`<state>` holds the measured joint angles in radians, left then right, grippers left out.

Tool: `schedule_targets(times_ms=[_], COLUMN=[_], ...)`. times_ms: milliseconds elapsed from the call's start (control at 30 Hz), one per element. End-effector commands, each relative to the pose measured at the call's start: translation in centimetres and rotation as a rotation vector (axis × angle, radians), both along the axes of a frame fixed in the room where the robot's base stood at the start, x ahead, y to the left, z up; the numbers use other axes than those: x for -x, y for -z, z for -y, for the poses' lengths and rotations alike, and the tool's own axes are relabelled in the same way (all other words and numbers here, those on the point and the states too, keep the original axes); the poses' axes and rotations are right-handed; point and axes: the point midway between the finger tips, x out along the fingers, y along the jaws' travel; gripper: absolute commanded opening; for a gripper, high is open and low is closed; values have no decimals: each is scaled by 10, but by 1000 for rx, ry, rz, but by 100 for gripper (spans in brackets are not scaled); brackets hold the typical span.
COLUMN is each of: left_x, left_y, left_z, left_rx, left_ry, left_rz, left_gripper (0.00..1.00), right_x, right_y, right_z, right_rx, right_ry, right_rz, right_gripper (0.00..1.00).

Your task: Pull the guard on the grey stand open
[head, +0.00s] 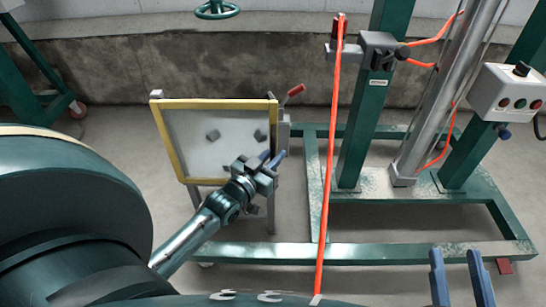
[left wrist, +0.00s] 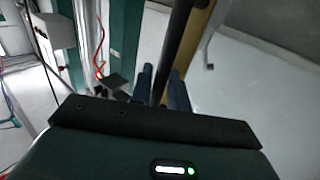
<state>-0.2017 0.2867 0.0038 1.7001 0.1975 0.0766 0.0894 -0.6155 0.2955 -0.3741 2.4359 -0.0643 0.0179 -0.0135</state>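The guard (head: 175,143) is a yellow-framed panel with a clear pane on a grey stand (head: 271,210), left of centre in the head view. It looks closed across the stand's front. My left gripper (head: 273,157) is at the guard's right side, fingers pointing up and away. In the left wrist view its fingers (left wrist: 162,88) are apart, with a dark bar (left wrist: 177,40) running between or just beyond them; contact cannot be told. The yellow frame (left wrist: 198,40) is just right of that bar. My right gripper (head: 460,275) is open and empty at the bottom right.
A red-handled lever (head: 292,93) sits at the stand's upper right. A green frame (head: 420,253) with posts, an orange hose (head: 331,150) and a button box (head: 510,95) stand to the right. A green handwheel (head: 216,9) is at the top.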

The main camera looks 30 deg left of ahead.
Motion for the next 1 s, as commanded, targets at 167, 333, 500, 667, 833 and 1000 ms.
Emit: schedule_targets(times_ms=[167, 333, 500, 667, 833, 1000], left_x=[0, 0, 0, 0, 3, 17], left_y=[0, 0, 0, 0, -1, -2], left_z=[0, 0, 0, 0, 1, 7], left_rx=[0, 0, 0, 0, -1, -3], left_ry=[0, 0, 0, 0, 9, 57], left_rz=[0, 0, 0, 0, -1, -4], left_gripper=[12, 0, 0, 0, 0, 0], right_x=[0, 0, 0, 0, 0, -1], right_y=[-2, -2, -2, 0, 0, -4], right_z=[0, 0, 0, 0, 0, 0], right_rx=[-2, 0, 1, 2, 5, 19], right_ry=[-1, -2, -3, -3, -3, 1], right_rz=[4, 4, 4, 2, 0, 2], right_gripper=[36, 36, 36, 36, 36, 36])
